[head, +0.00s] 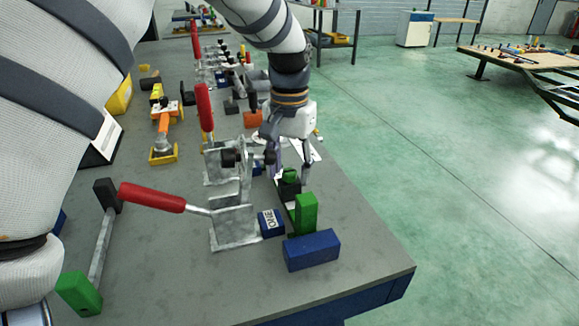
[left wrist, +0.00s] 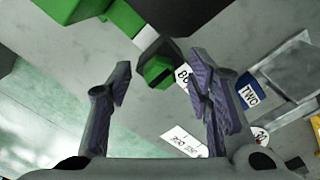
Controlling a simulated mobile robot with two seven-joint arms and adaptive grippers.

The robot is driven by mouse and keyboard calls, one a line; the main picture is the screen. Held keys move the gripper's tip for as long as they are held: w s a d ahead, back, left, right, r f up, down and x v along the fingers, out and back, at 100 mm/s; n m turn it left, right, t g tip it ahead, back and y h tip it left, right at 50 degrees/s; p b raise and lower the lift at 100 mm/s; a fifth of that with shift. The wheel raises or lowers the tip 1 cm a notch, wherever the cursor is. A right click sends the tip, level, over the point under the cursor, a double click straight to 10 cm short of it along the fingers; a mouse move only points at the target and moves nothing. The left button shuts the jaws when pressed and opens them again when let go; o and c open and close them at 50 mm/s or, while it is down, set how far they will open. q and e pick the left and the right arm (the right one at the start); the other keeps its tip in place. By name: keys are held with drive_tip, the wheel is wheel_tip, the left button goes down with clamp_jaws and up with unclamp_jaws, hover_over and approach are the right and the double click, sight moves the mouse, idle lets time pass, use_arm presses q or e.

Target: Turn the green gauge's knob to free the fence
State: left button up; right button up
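The green gauge (head: 305,212) stands near the right edge of the bench, with an upright green block and a dark part beside it. In the left wrist view, its green-and-black knob (left wrist: 157,70) shows between the fingertips, near a black block (left wrist: 190,14) that may be the fence. My left gripper (head: 292,170) points down over the gauge. Its fingers (left wrist: 161,78) are spread on both sides of the knob, with gaps visible; I cannot tell its height above the knob.
A blue block (head: 311,250) lies just in front of the gauge. A metal toggle clamp with a red handle (head: 152,197) stands to its left, beside a blue "ONE" block (head: 271,223). A bar with a green end block (head: 78,293) lies at lower left. The front right bench corner is clear.

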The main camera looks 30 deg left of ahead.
sight(290, 171)
use_arm(q)
wheel_tip(290, 171, up, 12)
idle(0.4)
idle(0.3)
